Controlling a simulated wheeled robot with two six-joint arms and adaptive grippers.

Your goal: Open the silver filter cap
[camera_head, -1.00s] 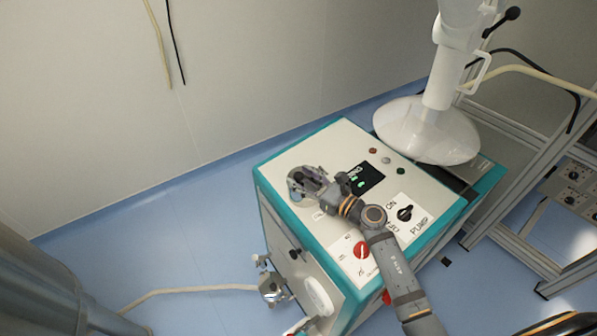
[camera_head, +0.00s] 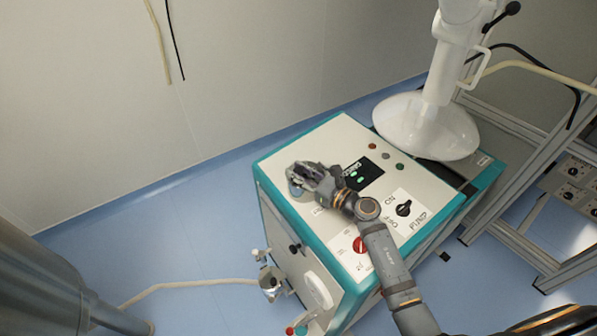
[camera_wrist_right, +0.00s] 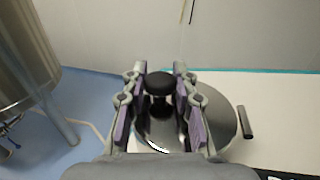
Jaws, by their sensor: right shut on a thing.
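The silver filter cap (camera_wrist_right: 222,118) is a round, shiny disc with a black knob (camera_wrist_right: 160,84) standing at its middle. It sits on the top of the teal-edged white machine (camera_head: 335,143). In the head view only a small part of the cap (camera_head: 295,190) shows under the gripper. My right gripper (camera_head: 302,177) is over the cap at the machine's left corner. In the right wrist view its two purple-padded fingers (camera_wrist_right: 160,93) are shut on the black knob. The cap's rim and its seat are partly hidden by the fingers and palm. My left gripper is not in view.
The machine top also carries a black display (camera_head: 363,173), a black pump switch (camera_head: 404,208) and a red switch (camera_head: 360,245). A white column with a domed base (camera_head: 425,125) stands behind right. A metal frame (camera_head: 520,150) is at the right. Blue floor is open at the left.

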